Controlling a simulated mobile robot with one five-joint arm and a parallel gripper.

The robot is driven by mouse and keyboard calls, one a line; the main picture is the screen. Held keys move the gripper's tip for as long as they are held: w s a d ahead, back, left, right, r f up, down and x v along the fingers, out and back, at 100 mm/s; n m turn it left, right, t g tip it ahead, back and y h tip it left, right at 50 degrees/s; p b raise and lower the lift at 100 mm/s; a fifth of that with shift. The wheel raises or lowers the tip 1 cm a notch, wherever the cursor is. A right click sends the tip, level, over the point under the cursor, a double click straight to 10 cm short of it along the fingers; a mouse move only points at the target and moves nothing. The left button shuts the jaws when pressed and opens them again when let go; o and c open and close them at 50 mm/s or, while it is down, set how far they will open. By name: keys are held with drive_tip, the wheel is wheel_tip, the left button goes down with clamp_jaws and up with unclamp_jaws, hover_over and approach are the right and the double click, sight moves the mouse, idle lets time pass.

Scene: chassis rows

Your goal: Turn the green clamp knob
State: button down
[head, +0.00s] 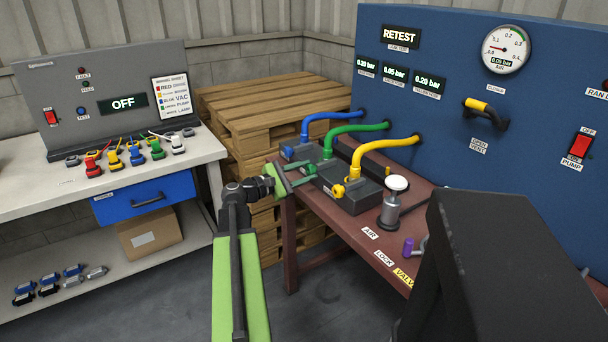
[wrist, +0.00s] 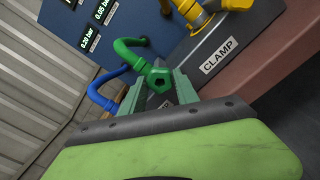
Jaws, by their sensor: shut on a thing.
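The green clamp knob (wrist: 159,81) sits between my gripper's two fingers in the wrist view, at the end of the green hose (wrist: 126,48). My gripper (wrist: 159,90) is shut on it. In the head view my gripper (head: 296,175) reaches from the left to the front of the dark clamp block, and the knob is hidden there by the fingers. The green hose (head: 358,129) runs from the blue panel down to this block. A white CLAMP label (wrist: 219,55) lies to the right of the knob in the wrist view.
A yellow knob (head: 341,190) with its yellow hose stands close on the right, and a blue hose (head: 325,122) close on the left. A silver cylinder with a white cap (head: 392,205) stands nearer on the red table (head: 405,258). Wooden pallets (head: 262,100) are behind.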

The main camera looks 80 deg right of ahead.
drive_tip(key=m, duration=0.6)
drive_tip(key=shift+s+m, duration=0.1)
drive_tip(key=shift+m, duration=0.2)
drive_tip(key=shift+d, duration=0.1)
idle(0.3)
drive_tip(key=c, duration=0.9)
unclamp_jaws()
drive_tip(key=v, duration=1.7)
drive_tip(key=shift+w, duration=0.2)
